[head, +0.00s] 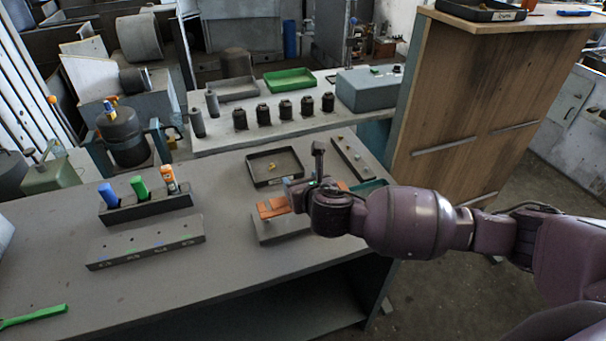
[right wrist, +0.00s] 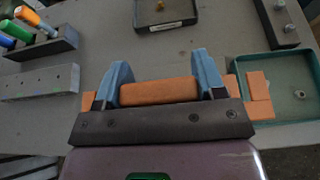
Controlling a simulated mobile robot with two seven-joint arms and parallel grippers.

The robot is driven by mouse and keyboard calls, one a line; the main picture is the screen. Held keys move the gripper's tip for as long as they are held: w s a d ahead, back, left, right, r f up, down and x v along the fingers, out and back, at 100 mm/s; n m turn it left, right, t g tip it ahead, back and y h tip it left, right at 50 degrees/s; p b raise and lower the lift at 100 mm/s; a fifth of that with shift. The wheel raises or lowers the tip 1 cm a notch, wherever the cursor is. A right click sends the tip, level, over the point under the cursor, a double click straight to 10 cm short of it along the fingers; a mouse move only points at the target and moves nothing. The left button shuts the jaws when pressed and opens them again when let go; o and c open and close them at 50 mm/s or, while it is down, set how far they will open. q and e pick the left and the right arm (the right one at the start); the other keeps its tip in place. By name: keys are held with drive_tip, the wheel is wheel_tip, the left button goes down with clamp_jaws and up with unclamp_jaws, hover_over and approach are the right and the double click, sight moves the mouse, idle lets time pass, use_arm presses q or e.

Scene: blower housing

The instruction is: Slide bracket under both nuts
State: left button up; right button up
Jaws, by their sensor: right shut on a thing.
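The orange bracket (right wrist: 158,92) is between the two blue fingers of my right gripper (right wrist: 160,85), which is shut on its raised middle part. In the head view the bracket's left end (head: 273,207) shows over a grey block (head: 278,231) on the table; my wrist hides much of both. Whether the bracket touches the block cannot be told. I cannot make out either nut at the bracket. My left gripper is not in view.
A dark tray (head: 252,180) with small yellow pieces lies behind. A green tray (right wrist: 287,124) is to the right of the bracket. A narrow dark strip with small parts (head: 352,158), a bottle rack (head: 150,207) and a long grey bar (head: 147,246) also stand on the table. The table's front left is mostly clear.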

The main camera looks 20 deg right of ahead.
drive_tip(key=f, duration=0.3)
drive_tip(key=shift+w+f, duration=0.15)
drive_tip(key=shift+w, duration=0.05)
drive_tip(key=f+b, duration=0.2)
drive_tip(key=f, duration=0.3)
drive_tip(key=shift+w+b, duration=0.2)
drive_tip(key=shift+b, duration=0.15)
drive_tip(key=shift+w+f+b, duration=0.25)
drive_tip(key=shift+f+b, duration=0.35)
drive_tip(key=shift+f, duration=0.75)
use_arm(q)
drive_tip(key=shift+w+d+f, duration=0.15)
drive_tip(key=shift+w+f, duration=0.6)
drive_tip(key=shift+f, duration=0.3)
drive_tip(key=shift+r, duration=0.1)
use_arm(e)
drive_tip(key=shift+f, duration=0.35)
